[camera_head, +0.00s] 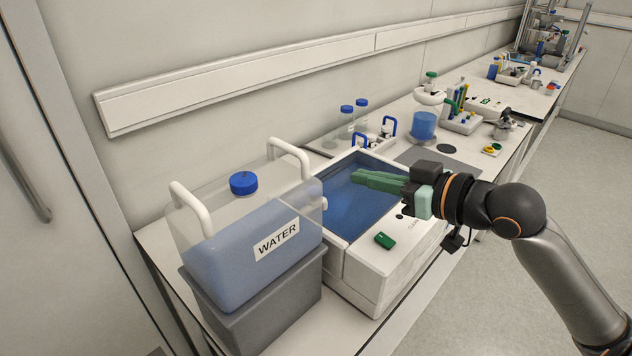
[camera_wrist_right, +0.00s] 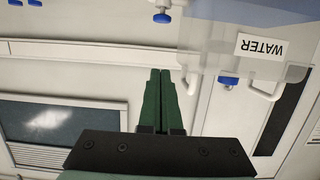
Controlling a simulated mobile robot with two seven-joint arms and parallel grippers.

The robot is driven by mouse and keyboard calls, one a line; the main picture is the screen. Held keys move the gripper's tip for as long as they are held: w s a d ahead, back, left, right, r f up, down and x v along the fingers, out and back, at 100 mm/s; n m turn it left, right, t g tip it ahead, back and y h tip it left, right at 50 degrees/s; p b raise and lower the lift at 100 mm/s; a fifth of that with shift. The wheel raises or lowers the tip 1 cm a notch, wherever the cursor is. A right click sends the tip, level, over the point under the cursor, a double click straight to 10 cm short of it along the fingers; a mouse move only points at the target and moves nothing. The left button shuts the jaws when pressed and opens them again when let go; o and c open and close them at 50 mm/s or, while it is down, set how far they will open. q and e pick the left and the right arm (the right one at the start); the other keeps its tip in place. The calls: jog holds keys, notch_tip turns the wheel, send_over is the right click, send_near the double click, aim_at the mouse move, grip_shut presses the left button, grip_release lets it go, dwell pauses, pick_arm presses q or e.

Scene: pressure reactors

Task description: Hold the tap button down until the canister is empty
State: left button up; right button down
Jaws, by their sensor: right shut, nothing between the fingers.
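The canister (camera_head: 215,262) is a clear box labelled WATER, with a blue cap and white handles. Blue water fills its lower part, and the upper part is clear. It shows upside down at the top right of the right wrist view (camera_wrist_right: 215,38). A small white tap (camera_head: 325,203) sticks out from its right end, mostly hidden in the head view. In the wrist view a blue tap button (camera_wrist_right: 162,17) shows near the top edge. My right gripper (camera_head: 355,176) has green fingers, shut and empty, above the blue basin and apart from the tap. My left gripper is out of view.
The canister stands on a grey block (camera_head: 275,305). The basin (camera_head: 340,262) beside it has a green button (camera_head: 384,240) on its front panel. Behind it are blue-capped bottles (camera_head: 361,110). A blue beaker (camera_head: 424,126) and racks stand further along the bench.

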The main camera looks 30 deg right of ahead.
jog(key=shift+w+a+f+p, duration=0.1)
jog(key=shift+w+a+f, duration=0.45)
jog(key=shift+w+f, duration=0.75)
jog(key=shift+w+a+f+p, duration=0.15)
jog(key=shift+w+a+f, duration=0.55)
jog(key=shift+w, duration=1)
jog(key=shift+w+a+f+p, duration=0.1)
jog(key=shift+w+a+f, duration=0.25)
jog(key=shift+w+f, duration=1.05)
jog(key=shift+w+r, duration=0.1)
